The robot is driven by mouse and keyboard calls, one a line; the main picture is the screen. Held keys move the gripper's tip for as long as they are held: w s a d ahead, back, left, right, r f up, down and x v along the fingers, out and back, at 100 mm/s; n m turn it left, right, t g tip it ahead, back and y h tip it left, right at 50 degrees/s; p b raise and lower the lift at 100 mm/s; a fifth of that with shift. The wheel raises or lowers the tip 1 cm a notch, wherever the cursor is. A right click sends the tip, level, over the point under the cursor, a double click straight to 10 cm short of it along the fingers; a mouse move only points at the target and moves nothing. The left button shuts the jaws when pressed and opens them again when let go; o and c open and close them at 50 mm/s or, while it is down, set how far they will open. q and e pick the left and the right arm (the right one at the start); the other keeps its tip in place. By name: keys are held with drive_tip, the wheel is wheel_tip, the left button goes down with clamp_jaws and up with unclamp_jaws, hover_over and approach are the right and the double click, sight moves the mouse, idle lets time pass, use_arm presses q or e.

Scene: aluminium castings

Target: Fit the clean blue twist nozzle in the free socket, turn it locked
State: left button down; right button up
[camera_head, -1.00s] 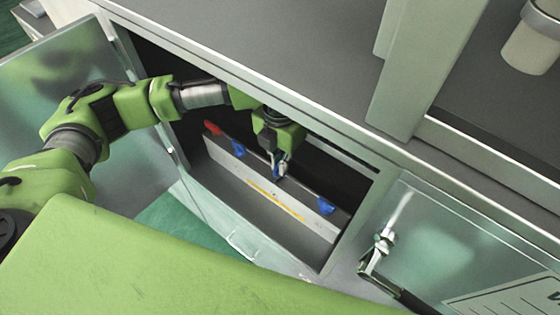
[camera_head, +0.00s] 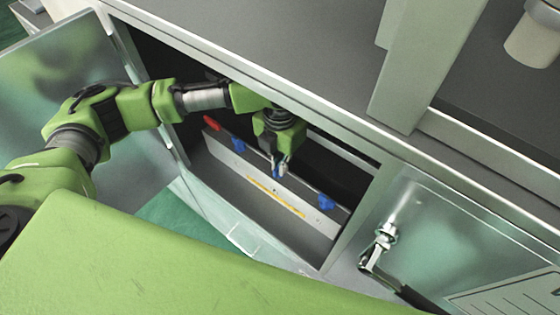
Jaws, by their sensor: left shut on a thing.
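My left gripper (camera_head: 279,170) reaches through the open cabinet door and points down over the grey rail (camera_head: 225,153) inside. It is shut on a blue nozzle (camera_head: 276,174), of which only a small part shows between the fingers. The nozzle is at the rail's top, between two other blue nozzles; I cannot tell whether it sits in a socket. One blue nozzle (camera_head: 238,145) stands to its left and another (camera_head: 326,202) to its right. A red piece (camera_head: 212,123) is at the rail's far left end. My right gripper is not in view.
The open cabinet door (camera_head: 110,70) stands at the left. A second panel with a metal fitting (camera_head: 384,236) is at the right. The cabinet's top edge (camera_head: 330,128) runs close above my left wrist. A yellow strip (camera_head: 277,197) marks the rail's front.

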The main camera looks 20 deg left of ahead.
use_arm(q)
drive_tip(key=shift+f, duration=0.35)
drive_tip(key=c, duration=2.1)
unclamp_jaws()
drive_tip(key=shift+c, duration=0.2)
drive_tip(key=shift+r, duration=0.1)
wheel_tip(320, 180, up, 7)
drive_tip(key=shift+r, duration=0.15)
